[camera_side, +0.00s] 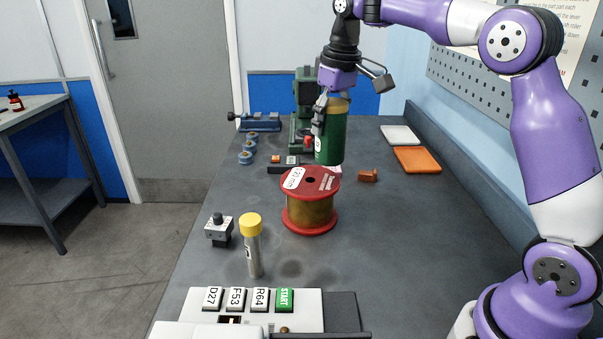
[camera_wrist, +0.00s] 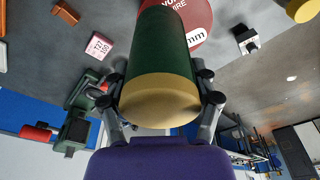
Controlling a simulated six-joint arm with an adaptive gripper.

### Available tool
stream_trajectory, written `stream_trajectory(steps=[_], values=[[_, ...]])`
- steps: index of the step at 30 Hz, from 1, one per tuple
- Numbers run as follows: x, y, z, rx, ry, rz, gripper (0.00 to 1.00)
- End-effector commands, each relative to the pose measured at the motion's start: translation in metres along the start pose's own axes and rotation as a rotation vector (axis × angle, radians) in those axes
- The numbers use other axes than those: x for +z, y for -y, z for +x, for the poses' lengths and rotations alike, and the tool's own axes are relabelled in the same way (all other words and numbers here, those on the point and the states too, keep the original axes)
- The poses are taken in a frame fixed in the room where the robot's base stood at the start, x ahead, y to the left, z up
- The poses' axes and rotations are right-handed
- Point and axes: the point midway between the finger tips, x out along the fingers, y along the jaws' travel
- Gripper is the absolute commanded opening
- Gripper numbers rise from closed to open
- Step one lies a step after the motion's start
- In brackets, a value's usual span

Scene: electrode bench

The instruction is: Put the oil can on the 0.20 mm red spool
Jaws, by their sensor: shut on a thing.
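The oil can is a dark green cylinder (camera_side: 329,137) with a tan end. My gripper (camera_side: 322,113) is shut on it and holds it upright in the side view, with its bottom just above and behind the top of the red spool (camera_side: 311,207). In the wrist view the green can (camera_wrist: 161,55) fills the middle, between the fingers of my gripper (camera_wrist: 160,100). The spool has red flanges, copper-coloured wire and a white label; its flange (camera_wrist: 194,16) is partly hidden behind the can in the wrist view. The can appears apart from the spool.
A yellow-capped tube (camera_side: 252,245) and a small grey block with a knob (camera_side: 219,230) stand front left. A keypad unit (camera_side: 250,305) is at the front. A brown block (camera_side: 368,175), orange tray (camera_side: 417,160) and white tray (camera_side: 399,135) lie right. A green machine (camera_side: 303,95) stands behind.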

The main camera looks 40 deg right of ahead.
Motion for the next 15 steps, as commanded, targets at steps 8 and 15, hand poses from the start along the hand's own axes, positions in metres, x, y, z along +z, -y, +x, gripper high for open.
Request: stream_trajectory(steps=[8, 15], values=[[-0.004, 0.003, 0.022, 0.004, 0.002, 0.019, 0.11], [-0.001, 0.003, 0.045, 0.005, -0.002, 0.018, 0.11]])
